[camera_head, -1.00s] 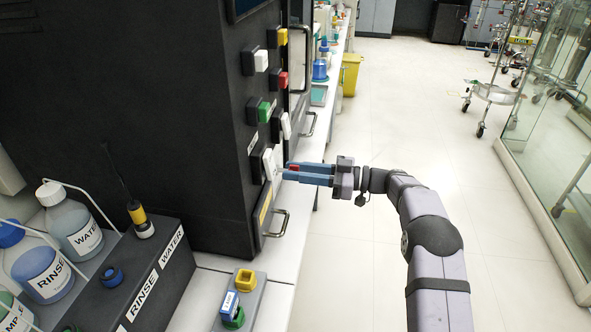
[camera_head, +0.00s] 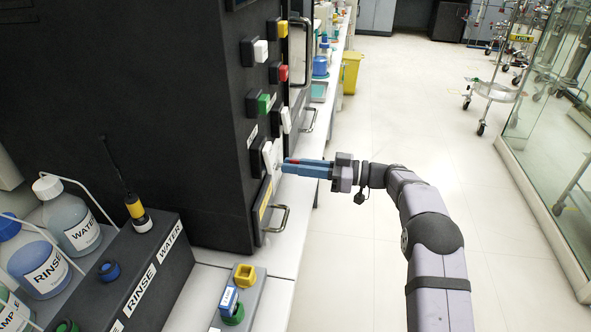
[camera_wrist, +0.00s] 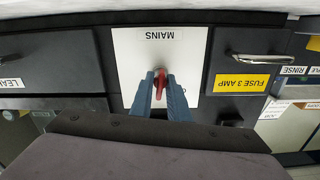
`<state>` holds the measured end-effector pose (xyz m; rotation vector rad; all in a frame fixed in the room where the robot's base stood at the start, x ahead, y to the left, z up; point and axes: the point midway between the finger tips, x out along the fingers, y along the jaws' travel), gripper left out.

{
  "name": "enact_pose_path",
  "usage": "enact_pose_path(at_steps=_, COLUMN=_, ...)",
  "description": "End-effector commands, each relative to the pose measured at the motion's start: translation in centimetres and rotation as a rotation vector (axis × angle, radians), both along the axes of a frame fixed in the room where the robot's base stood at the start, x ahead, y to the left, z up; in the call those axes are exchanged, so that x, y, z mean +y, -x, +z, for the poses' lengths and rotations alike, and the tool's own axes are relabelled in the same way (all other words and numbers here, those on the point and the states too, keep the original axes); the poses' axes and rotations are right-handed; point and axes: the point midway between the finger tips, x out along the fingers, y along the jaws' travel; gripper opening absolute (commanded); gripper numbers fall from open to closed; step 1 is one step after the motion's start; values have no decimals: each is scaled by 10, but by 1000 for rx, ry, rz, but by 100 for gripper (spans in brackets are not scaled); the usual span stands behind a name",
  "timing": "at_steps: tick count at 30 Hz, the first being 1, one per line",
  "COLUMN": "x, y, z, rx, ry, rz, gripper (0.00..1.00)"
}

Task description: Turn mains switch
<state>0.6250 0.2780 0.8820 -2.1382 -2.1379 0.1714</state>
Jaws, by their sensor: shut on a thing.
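The mains switch is a red handle (camera_wrist: 160,84) on a white plate (camera_wrist: 190,48) marked MAINS, which looks upside down in the wrist view. My gripper (camera_wrist: 161,76) has its two blue fingers closed on the red handle, one on each side. The fingers hide part of the handle and the plate's lower middle. In the head view my gripper (camera_head: 285,167) reaches left to the side of the black cabinet, and only a thin bit of red (camera_head: 293,160) shows at the fingers. The handle's exact angle is hard to tell.
The black cabinet (camera_head: 170,110) carries coloured buttons above the fingers and a metal handle (camera_head: 280,219) below them. A yellow FUSE 3 AMP label (camera_wrist: 257,82) sits beside the plate. Bottles (camera_head: 75,222) stand at lower left.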

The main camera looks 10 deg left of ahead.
Motion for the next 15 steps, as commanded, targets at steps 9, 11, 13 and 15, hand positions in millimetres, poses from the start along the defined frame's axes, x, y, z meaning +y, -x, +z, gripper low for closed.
enact_pose_path(at_steps=9, x=0, y=0, z=-4, rx=239, ry=0, rz=0, gripper=0)
enact_pose_path(at_steps=11, x=0, y=-1, z=-3, rx=289, ry=1, rz=0, gripper=0)
enact_pose_path(at_steps=13, x=0, y=-1, z=-3, rx=347, ry=1, rz=0, gripper=0)
enact_pose_path(at_steps=15, x=0, y=-1, z=-3, rx=402, ry=1, rz=0, gripper=0)
